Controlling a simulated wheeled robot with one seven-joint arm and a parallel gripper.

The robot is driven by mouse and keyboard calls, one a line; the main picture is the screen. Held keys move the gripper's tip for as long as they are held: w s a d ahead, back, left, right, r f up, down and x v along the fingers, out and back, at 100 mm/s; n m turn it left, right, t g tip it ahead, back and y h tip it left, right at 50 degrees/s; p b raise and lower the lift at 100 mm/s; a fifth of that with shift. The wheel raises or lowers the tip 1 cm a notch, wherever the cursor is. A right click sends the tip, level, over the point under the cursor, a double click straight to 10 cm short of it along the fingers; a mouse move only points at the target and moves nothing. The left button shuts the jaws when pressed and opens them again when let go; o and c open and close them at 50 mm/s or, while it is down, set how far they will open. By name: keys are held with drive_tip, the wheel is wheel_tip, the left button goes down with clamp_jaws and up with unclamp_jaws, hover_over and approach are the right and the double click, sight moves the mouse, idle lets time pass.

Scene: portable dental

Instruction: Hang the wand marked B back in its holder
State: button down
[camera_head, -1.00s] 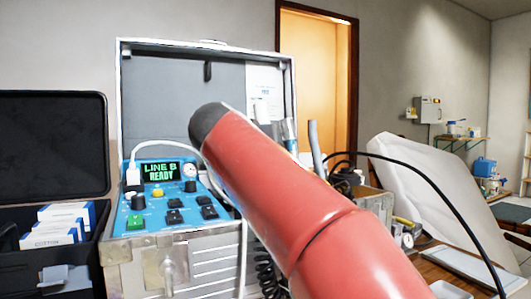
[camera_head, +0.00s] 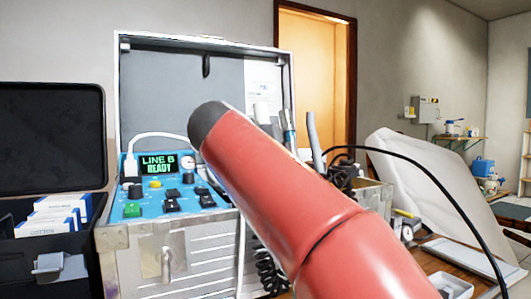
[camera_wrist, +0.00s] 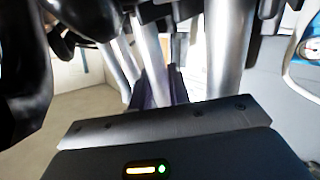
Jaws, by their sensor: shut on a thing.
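My gripper (camera_wrist: 172,88) shows in the wrist view, its dark body across the bottom edge. It is shut on a wand, a pale silvery tube (camera_wrist: 152,58) running up from the dark fingers; no letter is readable on it. More silvery tubes stand close on both sides. In the head view my red arm hides most of this place. A slim silver-and-blue tube (camera_head: 288,125) and a grey tube (camera_head: 313,135) rise behind the arm. I cannot tell which is held or in a holder. The holder for B cannot be made out.
The open metal case (camera_head: 180,258) has a blue control panel (camera_head: 152,200) whose screen (camera_head: 158,164) reads "LINE B READY". A black cable (camera_head: 440,185) arcs to the right over the wooden table.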

drive_tip(key=shift+s+d+f+b, duration=0.1)
drive_tip(key=shift+s+f+b, duration=0.05)
drive_tip(key=shift+f+b, duration=0.25)
drive_tip(key=c, duration=1.3)
unclamp_jaws()
drive_tip(key=shift+o, duration=0.2)
drive_tip(key=shift+b+v, duration=0.35)
drive_tip(key=shift+v, duration=3.65)
